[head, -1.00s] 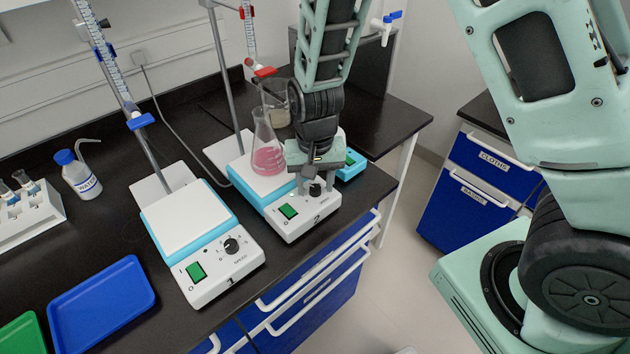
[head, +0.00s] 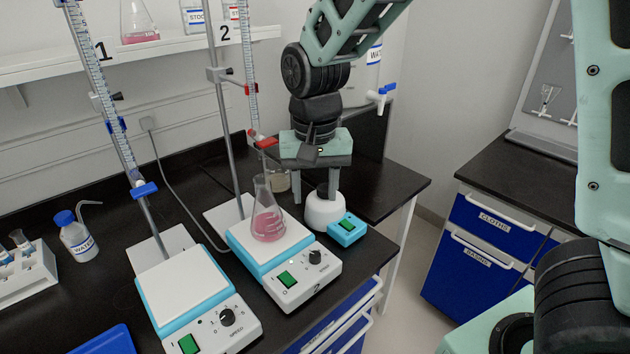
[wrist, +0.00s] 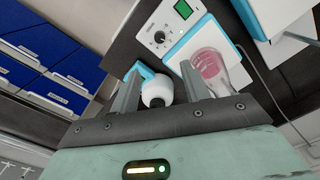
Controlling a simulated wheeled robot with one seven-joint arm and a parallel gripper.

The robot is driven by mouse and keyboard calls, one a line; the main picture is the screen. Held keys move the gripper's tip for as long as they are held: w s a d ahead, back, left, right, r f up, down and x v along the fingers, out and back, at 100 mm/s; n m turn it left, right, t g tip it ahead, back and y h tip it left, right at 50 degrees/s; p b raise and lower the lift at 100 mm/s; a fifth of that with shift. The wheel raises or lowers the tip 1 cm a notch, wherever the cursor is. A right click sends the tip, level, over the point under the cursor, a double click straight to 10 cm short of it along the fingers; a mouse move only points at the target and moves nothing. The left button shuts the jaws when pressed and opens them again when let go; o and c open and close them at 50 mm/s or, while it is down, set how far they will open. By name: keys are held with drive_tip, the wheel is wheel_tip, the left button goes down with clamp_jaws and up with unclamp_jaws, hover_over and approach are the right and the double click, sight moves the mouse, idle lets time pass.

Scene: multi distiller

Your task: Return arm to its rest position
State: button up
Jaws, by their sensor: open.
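My gripper (head: 315,190) is open and empty, fingers pointing down, raised above the back right of the bench behind stirrer 2 (head: 275,262). In the head view its fingertips appear in front of a small white round device with a blue base (head: 347,230); I cannot tell the exact gap. In the wrist view my gripper (wrist: 160,95) shows two spread fingers with nothing held between them. A conical flask with pink liquid (head: 267,215) stands upright on stirrer 2, left of my gripper; it also shows in the wrist view (wrist: 212,68).
Burette 2 (head: 250,80) on its stand is close left of my gripper. Stirrer 1 (head: 185,295), a water bottle (head: 75,238) and a blue tray (head: 105,342) are further left. A shelf (head: 180,52) with flasks is behind. Blue drawers (head: 490,250) stand right, across open floor.

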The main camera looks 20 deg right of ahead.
drive_tip(key=shift+r, duration=0.65)
drive_tip(key=s+a+n, duration=0.3)
drive_tip(key=s+n, duration=0.2)
drive_tip(key=s, duration=0.5)
drive_tip(key=s+a+f+n, duration=0.1)
drive_tip(key=s+a+n, duration=0.1)
drive_tip(key=s+n, duration=0.4)
drive_tip(key=s, duration=0.4)
drive_tip(key=shift+s+a+y, duration=0.3)
drive_tip(key=shift+s+a, duration=0.1)
